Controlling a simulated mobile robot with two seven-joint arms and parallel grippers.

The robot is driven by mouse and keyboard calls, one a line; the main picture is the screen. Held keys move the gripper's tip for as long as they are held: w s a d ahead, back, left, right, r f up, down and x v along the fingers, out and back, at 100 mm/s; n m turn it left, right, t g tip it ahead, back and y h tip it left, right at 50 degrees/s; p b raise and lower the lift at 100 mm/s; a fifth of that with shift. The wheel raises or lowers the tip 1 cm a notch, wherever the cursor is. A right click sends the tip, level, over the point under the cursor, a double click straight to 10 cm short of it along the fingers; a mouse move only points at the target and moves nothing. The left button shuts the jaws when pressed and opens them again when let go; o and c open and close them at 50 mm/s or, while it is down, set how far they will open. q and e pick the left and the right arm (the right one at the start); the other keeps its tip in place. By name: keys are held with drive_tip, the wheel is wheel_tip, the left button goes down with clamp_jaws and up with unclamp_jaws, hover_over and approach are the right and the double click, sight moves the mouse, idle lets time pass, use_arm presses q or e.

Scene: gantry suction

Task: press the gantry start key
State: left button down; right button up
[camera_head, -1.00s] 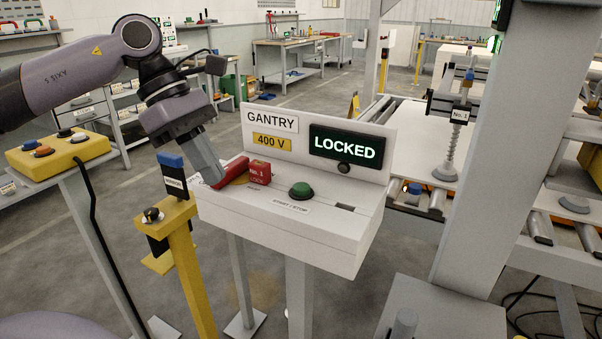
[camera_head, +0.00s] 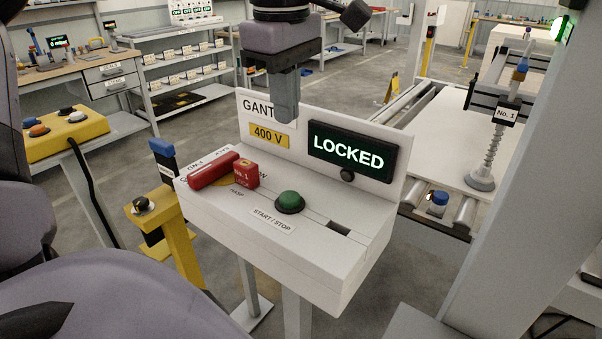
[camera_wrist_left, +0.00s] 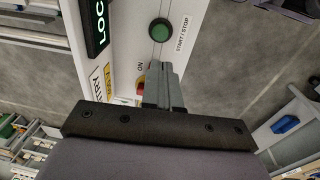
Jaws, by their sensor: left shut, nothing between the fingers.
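The gantry console (camera_head: 330,255) is a white box with a back panel reading GANTRY, 400 V and a dark display (camera_head: 350,152) that says LOCKED. The round green START/STOP button (camera_head: 290,201) sits on its top; it also shows in the left wrist view (camera_wrist_left: 160,30). Left of it lie a red handle (camera_head: 212,170) and a red block (camera_head: 245,172) marked No. 1. My left gripper (camera_head: 287,118) is shut and empty, pointing down above the console, in front of the back panel and apart from the button. In the left wrist view its fingertips (camera_wrist_left: 160,68) show below the green button. My right gripper is not seen.
A yellow post (camera_head: 175,225) with a black knob stands left of the console. A yellow button box (camera_head: 62,132) is farther left. A suction cup unit marked No. 1 (camera_head: 507,112) hangs over the conveyor at right. A grey gantry column (camera_head: 500,240) stands right.

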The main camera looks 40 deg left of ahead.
sight(289, 197)
use_arm(q)
drive_tip(key=shift+s, duration=0.2)
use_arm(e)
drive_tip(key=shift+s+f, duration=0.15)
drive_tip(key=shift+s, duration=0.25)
use_arm(q)
drive_tip(key=f, duration=0.9)
drive_tip(key=w+f, duration=0.1)
drive_tip(key=f, duration=0.4)
drive_tip(key=shift+a, duration=0.35)
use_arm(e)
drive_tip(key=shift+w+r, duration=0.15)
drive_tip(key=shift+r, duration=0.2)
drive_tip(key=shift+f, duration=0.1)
